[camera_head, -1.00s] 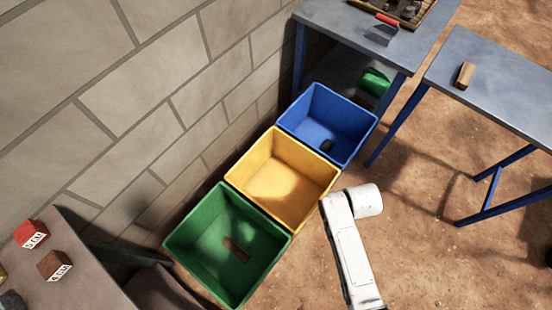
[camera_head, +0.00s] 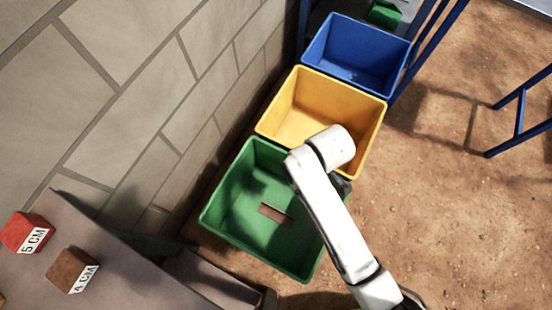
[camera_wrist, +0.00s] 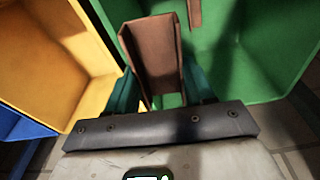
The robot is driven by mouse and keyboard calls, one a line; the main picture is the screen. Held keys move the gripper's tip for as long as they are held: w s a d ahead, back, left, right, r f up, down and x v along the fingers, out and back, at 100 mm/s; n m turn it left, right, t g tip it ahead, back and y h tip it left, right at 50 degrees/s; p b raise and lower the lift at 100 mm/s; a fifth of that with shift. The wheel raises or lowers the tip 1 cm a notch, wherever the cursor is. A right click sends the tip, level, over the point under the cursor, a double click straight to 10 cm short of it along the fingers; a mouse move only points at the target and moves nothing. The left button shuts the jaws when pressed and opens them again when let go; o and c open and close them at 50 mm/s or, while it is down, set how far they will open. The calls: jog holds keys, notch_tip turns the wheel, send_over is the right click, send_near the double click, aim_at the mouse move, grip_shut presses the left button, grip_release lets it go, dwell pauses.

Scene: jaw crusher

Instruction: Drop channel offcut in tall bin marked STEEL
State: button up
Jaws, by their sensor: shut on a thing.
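The channel offcut (camera_wrist: 152,45) is a brown U-shaped piece, held between the teal fingers of my gripper (camera_wrist: 162,85) in the wrist view. My gripper is shut on it, with the green bin (camera_wrist: 265,85) behind and below. In the head view my white arm reaches across the right side of the green bin (camera_head: 222,190). Only a dark bit of my gripper (camera_head: 342,185) shows there, near the corner between the green and yellow bins; the offcut is hidden. I can read no STEEL mark on any bin.
A brown piece (camera_head: 275,213) lies in the green bin. The yellow bin (camera_head: 290,98) and blue bin (camera_head: 355,55) stand in line beyond it, along a block wall (camera_head: 130,80). A table at lower left holds a red block (camera_head: 27,232) and a brown block (camera_head: 72,270).

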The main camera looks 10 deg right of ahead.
aim_at(294, 199)
jog(key=shift+s+a+f+n+b, duration=0.25)
jog(key=shift+f+n+b, duration=0.15)
jog(key=shift+b, duration=0.1)
jog(key=shift+f, duration=0.3)
notch_tip(294, 199, down, 27)
jog(key=b, duration=0.9)
jog(key=shift+f, duration=0.1)
jog(key=shift+f, duration=0.1)
jog(key=o, duration=1.3)
notch_tip(294, 199, up, 8)
jog(key=p, duration=0.3)
jog(key=shift+s+d+f, duration=0.2)
jog(key=shift+s+d, duration=0.2)
jog(key=shift+d, duration=0.05)
